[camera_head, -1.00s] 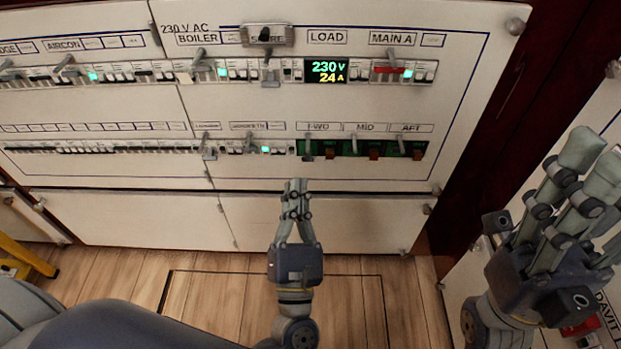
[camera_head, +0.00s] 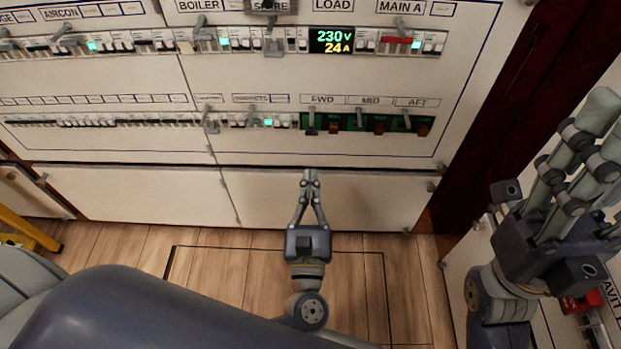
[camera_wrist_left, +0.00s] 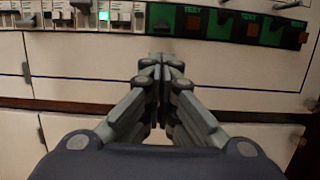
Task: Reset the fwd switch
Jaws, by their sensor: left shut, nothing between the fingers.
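The fwd switch (camera_head: 311,124) is a grey lever on a green block under the FWD label (camera_head: 322,99), in the lower breaker row. A brown button (camera_head: 334,124) sits beside it. In the left wrist view my shut fingertips (camera_wrist_left: 160,62) show below the left end of the green strip (camera_wrist_left: 215,24). My right gripper (camera_head: 590,135) is at the far right; its fingers overlap in view.
MID and AFT levers (camera_head: 358,120) stand close to the right on the same strip. More breakers (camera_head: 100,122) fill the row to the left. The upper row holds a lit display (camera_head: 331,41). A yellow frame (camera_head: 30,233) stands at the lower left. The panel below the row is clear.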

